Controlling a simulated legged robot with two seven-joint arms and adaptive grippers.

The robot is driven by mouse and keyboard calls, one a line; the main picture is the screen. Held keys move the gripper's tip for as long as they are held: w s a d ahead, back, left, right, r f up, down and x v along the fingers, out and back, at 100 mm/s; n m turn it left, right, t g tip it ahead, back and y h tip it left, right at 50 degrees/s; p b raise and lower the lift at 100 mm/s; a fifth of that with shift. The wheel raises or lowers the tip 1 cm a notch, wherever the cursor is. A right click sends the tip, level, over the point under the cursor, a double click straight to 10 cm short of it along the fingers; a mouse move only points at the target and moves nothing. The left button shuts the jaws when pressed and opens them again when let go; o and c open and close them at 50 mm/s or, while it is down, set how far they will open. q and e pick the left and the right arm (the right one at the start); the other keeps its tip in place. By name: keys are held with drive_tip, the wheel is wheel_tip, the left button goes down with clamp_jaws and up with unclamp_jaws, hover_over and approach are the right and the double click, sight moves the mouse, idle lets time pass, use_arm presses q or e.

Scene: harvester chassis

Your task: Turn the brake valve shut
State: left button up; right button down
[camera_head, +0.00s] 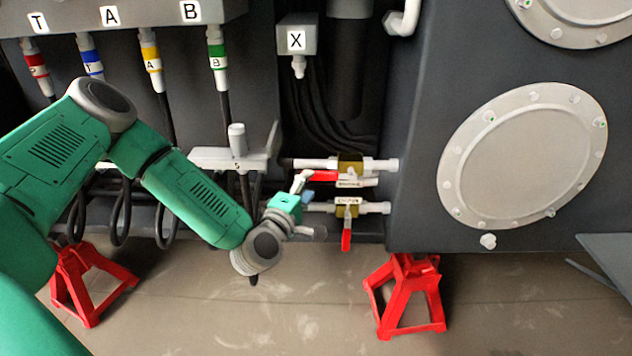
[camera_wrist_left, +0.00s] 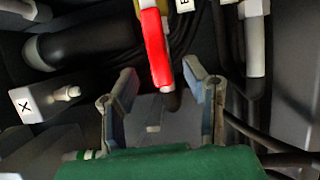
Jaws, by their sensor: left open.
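Two valves with brass bodies sit on white pipes at the chassis wall. The upper valve (camera_head: 349,163) has a red handle (camera_head: 322,175) lying level and pointing left along its pipe. The lower valve (camera_head: 346,206) has a red handle (camera_head: 346,240) hanging straight down. Their labels are too small to read surely. My left gripper (camera_head: 304,186) is open just left of the upper handle's end. In the left wrist view, a red handle (camera_wrist_left: 156,48) reaches down between the open fingers (camera_wrist_left: 160,74). My right gripper is not in view.
A grey lever block (camera_head: 236,155) stands left of the valves, above my left forearm. A box marked X (camera_head: 296,36) with hoses is above them, also in the wrist view (camera_wrist_left: 25,105). A red stand (camera_head: 405,297) is below right.

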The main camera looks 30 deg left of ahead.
sight(314, 178)
use_arm(q)
drive_tip(key=w, duration=0.2)
drive_tip(key=w+b, duration=0.1)
drive_tip(key=w, duration=0.1)
drive_tip(key=shift+a+f, duration=0.1)
drive_tip(key=shift+a, duration=0.25)
drive_tip(key=shift+w, duration=0.4)
